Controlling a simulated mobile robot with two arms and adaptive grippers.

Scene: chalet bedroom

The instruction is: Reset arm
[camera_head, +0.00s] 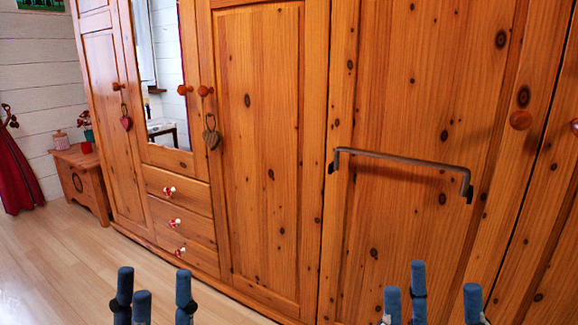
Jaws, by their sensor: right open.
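My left gripper (156,288) shows at the bottom edge, left of centre, as blue-grey fingertips pointing up. Its fingers stand apart with nothing between them. My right gripper (436,292) shows at the bottom edge, right of centre, with its fingers spread and empty. Both grippers appear clear of the wardrobe (265,140), and neither holds anything. The rest of both arms is out of the frame.
The wooden wardrobe fills most of the view. A metal bar handle (400,158) juts from a right door, and drawers (180,212) have small red-white knobs. A wooden chest (80,182) stands at the left. The wooden floor (60,265) is clear at lower left.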

